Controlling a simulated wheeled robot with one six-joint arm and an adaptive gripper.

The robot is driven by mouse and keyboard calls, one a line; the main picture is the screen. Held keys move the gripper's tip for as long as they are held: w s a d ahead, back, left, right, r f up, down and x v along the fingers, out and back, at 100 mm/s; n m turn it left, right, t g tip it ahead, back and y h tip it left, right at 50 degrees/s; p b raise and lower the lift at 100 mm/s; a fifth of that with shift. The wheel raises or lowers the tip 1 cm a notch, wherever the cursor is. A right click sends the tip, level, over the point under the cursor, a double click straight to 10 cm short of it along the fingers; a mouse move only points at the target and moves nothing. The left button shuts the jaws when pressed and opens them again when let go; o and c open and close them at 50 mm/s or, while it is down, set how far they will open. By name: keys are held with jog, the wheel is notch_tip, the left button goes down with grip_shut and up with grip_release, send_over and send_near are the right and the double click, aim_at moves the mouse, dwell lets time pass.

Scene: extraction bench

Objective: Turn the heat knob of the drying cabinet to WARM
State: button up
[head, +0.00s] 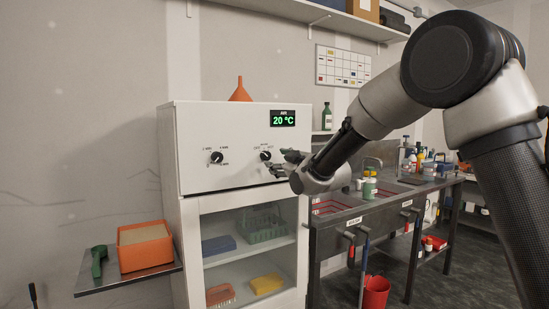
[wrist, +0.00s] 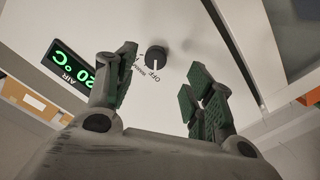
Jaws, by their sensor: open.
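The drying cabinet (head: 183,150) is white, with a control panel above a glass door. Its heat knob (head: 265,156) is round and black, on the right of the panel. In the wrist view, where the panel shows tilted, the knob (wrist: 156,56) has a white pointer mark towards the word OFF; another label beside it is partly hidden by a finger. The green display (head: 283,118) reads 20 °C. My gripper (head: 283,163) is open and empty in front of the knob. In the wrist view its fingers (wrist: 158,84) are apart, with the knob beyond them, seemingly not touched.
A second black knob (head: 216,157) sits left on the panel. An orange funnel (head: 240,91) stands on the cabinet top. A side shelf holds an orange box (head: 144,246) and a green tool (head: 98,261). The sink bench (head: 345,217) with bottles is at right.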

aim_at(267, 156)
jog(key=x, duration=0.7)
jog(key=shift+w+a+r, duration=0.2)
jog(key=shift+w+r, duration=0.1)
jog(key=shift+r, duration=0.05)
jog(key=c, duration=1)
